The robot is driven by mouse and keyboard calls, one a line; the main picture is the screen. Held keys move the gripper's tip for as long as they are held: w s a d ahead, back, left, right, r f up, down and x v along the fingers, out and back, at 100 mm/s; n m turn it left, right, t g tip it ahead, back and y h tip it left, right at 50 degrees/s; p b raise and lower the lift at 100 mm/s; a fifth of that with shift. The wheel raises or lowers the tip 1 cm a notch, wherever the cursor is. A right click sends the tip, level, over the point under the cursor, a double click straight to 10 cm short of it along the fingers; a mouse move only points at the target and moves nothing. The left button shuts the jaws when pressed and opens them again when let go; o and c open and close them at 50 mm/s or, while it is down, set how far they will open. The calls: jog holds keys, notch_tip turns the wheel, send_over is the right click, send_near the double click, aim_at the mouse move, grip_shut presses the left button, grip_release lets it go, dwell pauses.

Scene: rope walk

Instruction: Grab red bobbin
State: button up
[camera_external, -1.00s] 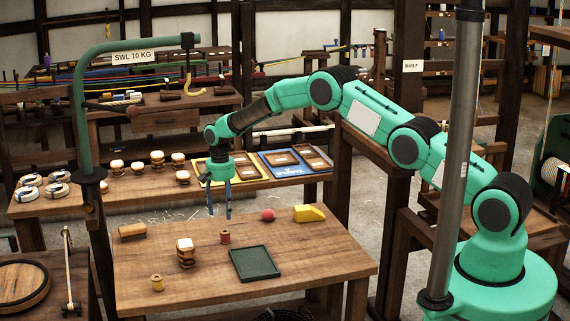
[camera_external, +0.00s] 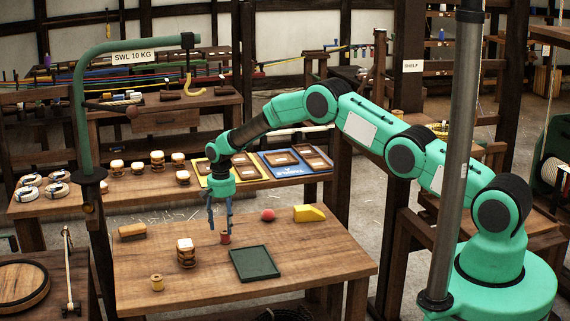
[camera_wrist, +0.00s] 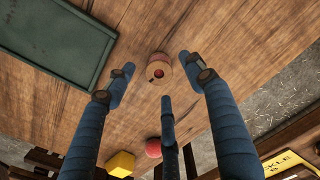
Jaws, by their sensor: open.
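The red bobbin (camera_external: 225,238) stands upright on the wooden table (camera_external: 320,262), left of the red ball and behind the green tray. In the wrist view the bobbin (camera_wrist: 160,70) shows from above, with its wooden end and centre hole, just beyond and between the fingertips. My gripper (camera_external: 220,222) points down over the bobbin, its blue fingers spread. In the wrist view my gripper (camera_wrist: 162,82) is open, with nothing between the fingers. I cannot tell the exact height of the fingertips over the bobbin.
The green tray (camera_external: 254,263) lies in front of the bobbin. A red ball (camera_external: 268,215) and a yellow block (camera_external: 309,213) lie to the right. The table's front right is clear.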

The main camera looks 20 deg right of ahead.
aim_at(225, 234)
jog(key=shift+d+f, duration=0.15)
jog(key=shift+f, duration=2.35)
jog(key=c, duration=1.1)
